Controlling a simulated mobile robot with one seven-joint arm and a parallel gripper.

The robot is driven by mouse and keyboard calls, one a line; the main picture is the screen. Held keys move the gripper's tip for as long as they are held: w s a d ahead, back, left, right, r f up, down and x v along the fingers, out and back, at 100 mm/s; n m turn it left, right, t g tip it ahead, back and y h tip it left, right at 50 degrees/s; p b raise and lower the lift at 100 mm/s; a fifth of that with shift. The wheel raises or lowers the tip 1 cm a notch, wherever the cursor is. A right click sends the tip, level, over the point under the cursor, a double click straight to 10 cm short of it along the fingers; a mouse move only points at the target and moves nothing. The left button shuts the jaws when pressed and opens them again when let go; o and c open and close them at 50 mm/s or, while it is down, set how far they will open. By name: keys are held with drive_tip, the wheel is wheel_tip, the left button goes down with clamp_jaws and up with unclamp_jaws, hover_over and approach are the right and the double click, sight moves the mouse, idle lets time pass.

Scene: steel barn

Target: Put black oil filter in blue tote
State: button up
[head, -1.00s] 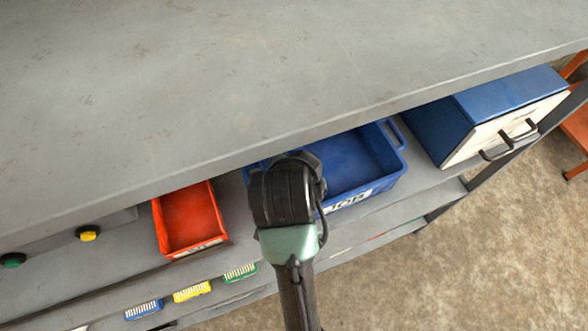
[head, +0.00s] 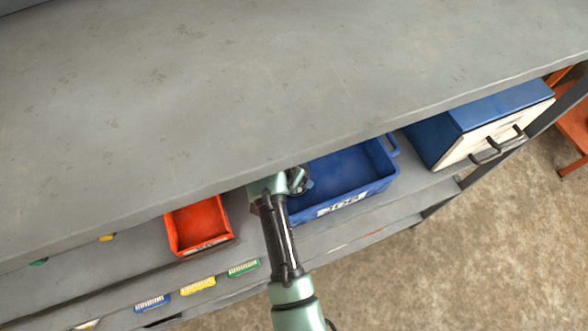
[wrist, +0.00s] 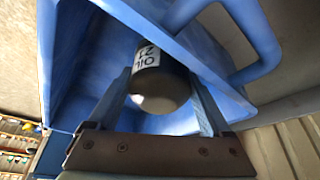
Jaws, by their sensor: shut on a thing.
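The black oil filter (wrist: 160,90), a dark cylinder with a white label band reading OIL, is between the fingers of my gripper (wrist: 160,78) in the wrist view. My gripper is shut on it. The blue tote (head: 362,172) stands on the shelf under the grey top in the head view. In the wrist view the tote (wrist: 70,75) lies behind and around the filter, with a handle at the upper right. I cannot tell how far the filter is above the tote's floor. In the head view my gripper and the filter are hidden.
The grey worktop (head: 200,100) overhangs the shelf and my wrist. A red bin (head: 199,226) stands left of the tote. A blue drawer box (head: 480,125) with a pale front stands to its right. Coloured labels line the shelf below.

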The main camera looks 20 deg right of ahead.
drive_tip(key=shift+s+f, duration=0.15)
drive_tip(key=shift+f, duration=0.3)
drive_tip(key=shift+f, duration=0.1)
drive_tip(key=o, duration=1.4)
drive_tip(key=shift+b+v, duration=0.85)
drive_tip(key=shift+v, duration=2.95)
